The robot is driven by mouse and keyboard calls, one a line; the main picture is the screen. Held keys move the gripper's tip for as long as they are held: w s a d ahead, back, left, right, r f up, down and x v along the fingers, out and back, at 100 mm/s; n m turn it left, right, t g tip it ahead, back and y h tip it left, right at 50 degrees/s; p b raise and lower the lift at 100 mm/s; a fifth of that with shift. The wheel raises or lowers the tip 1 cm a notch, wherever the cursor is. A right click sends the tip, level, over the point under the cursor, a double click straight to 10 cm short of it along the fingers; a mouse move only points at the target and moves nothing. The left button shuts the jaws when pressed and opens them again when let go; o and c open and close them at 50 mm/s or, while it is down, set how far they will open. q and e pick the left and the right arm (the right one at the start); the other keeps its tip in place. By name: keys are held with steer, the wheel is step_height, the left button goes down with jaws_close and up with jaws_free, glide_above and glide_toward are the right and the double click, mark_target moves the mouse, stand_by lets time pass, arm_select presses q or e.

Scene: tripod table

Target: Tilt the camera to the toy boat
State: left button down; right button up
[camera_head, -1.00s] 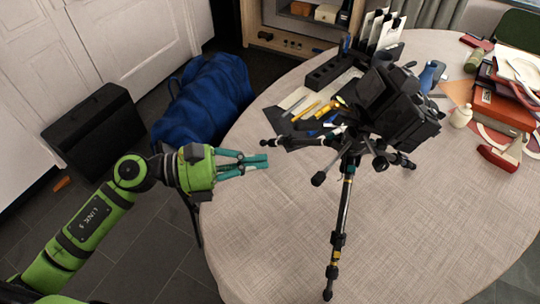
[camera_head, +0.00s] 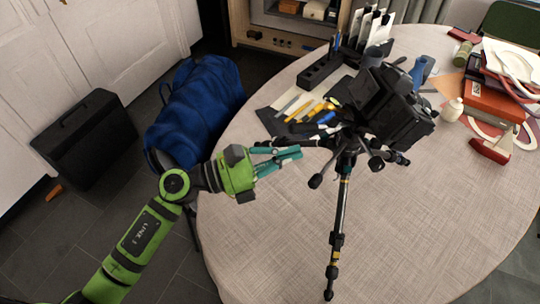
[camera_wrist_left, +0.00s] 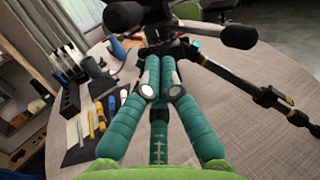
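A black camera (camera_head: 394,106) sits on a black tripod (camera_head: 342,215) standing on the table; the tripod's handle ends stick out below the camera. My left gripper (camera_head: 298,153) is left of the tripod head, its teal fingers close together and pointing at it, with nothing seen between them. In the left wrist view, the fingertips (camera_wrist_left: 160,62) come together just in front of the tripod head (camera_wrist_left: 175,45); whether they touch it I cannot tell. A small red hull-shaped thing (camera_head: 491,150), possibly the toy boat, lies at the table's right. My right gripper is out of view.
Pens and markers (camera_head: 318,108) lie on a dark mat behind the tripod, near a black organizer (camera_head: 325,68). Red boxes (camera_head: 492,105) and a small cream bottle (camera_head: 452,110) stand at right. A blue bag (camera_head: 198,108) lies on the floor.

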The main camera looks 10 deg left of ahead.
arm_select(q)
step_height(320, 180, up, 2)
steer(key=shift+w+r+p, duration=0.1)
steer(key=shift+w+p, duration=0.05)
steer(key=shift+p, duration=0.25)
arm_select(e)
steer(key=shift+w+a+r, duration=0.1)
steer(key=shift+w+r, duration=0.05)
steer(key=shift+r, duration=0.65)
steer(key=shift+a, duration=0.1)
arm_select(q)
steer(key=shift+r+p, duration=0.6)
steer(key=shift+p, duration=0.25)
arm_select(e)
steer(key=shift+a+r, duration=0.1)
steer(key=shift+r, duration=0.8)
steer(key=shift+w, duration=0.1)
